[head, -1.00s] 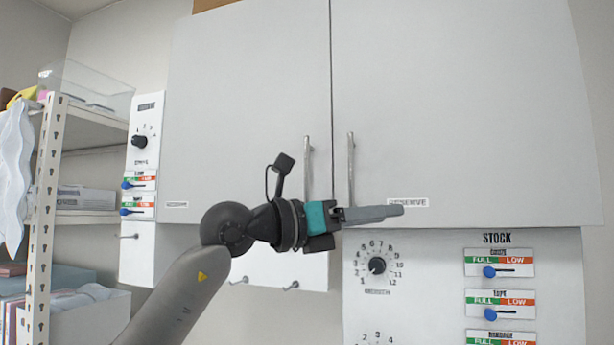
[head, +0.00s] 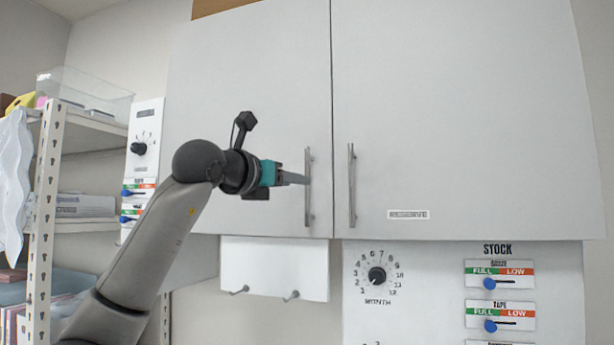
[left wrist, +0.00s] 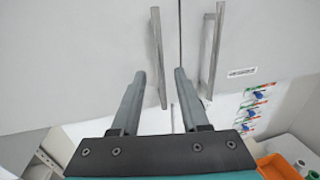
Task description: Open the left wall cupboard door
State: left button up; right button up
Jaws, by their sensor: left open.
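The left wall cupboard door (head: 250,90) is a flat pale grey panel and looks closed, flush beside the right door. Its upright metal bar handle (head: 308,212) is near its right edge, low down. My left gripper (head: 304,180) is open and its fingers point right, reaching the handle at mid-height. In the left wrist view the same handle (left wrist: 158,45) appears between the two open fingertips (left wrist: 160,74), with a gap to either side. I cannot tell how deep the bar sits between them. My right gripper is not in view.
The right cupboard door (head: 460,100) has its own bar handle (head: 351,195) close by and a RESERVE label. Below are a dial panel (head: 410,300) and a white panel with hooks (head: 273,270). A shelf rack (head: 45,180) stands at the left.

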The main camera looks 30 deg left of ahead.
aim_at(307, 215)
pick_arm(q)
jog(key=w+p, duration=0.2)
jog(key=w, duration=0.4)
jog(key=shift+w+a, duration=0.1)
jog(key=shift+w, duration=0.15)
jog(key=shift+c, duration=0.4)
grip_shut()
dwell(0.8)
